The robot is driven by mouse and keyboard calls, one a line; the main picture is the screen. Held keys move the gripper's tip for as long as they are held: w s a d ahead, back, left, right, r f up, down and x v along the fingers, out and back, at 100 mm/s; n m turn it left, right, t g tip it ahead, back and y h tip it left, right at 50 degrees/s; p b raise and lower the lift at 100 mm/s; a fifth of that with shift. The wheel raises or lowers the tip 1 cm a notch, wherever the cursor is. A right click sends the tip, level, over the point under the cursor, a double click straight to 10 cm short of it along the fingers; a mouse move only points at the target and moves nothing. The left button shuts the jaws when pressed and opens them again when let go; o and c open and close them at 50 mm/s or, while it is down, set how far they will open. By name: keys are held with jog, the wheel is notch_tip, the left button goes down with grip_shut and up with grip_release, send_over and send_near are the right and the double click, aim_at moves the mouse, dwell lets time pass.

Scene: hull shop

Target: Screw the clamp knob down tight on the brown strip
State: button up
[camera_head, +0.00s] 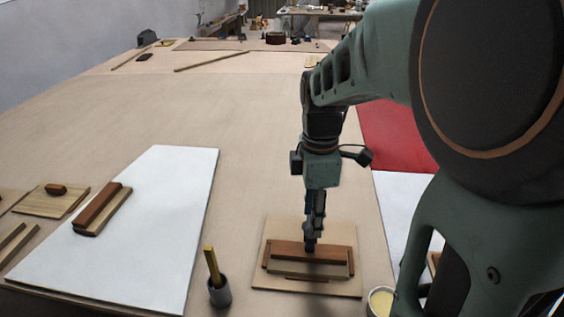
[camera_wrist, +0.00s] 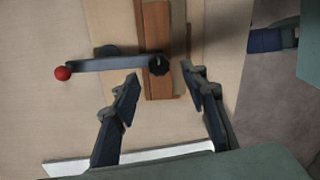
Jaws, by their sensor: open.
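The brown strip (camera_head: 285,249) lies on a pale board (camera_head: 341,232) on the bench, among lighter wood strips. In the wrist view the brown strip (camera_wrist: 156,24) runs up and down the picture. A dark clamp bar (camera_wrist: 110,64) crosses towards it, with a red ball (camera_wrist: 63,73) at its left end. The black clamp knob (camera_wrist: 159,66) sits at the bar's right end, over the strip. My gripper (camera_head: 310,240) points down at the strip. In the wrist view its open fingers (camera_wrist: 160,73) stand either side of the knob, apart from it. The head view hides the knob behind my gripper.
A grey cup (camera_head: 220,293) with a yellow-handled tool stands left of the board. A tin (camera_head: 381,303) stands at its right. A white sheet (camera_head: 165,220) carries a wooden block (camera_head: 103,208).

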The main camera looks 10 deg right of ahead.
jog(key=shift+f+b, duration=0.4)
jog(key=shift+f, duration=2)
grip_shut()
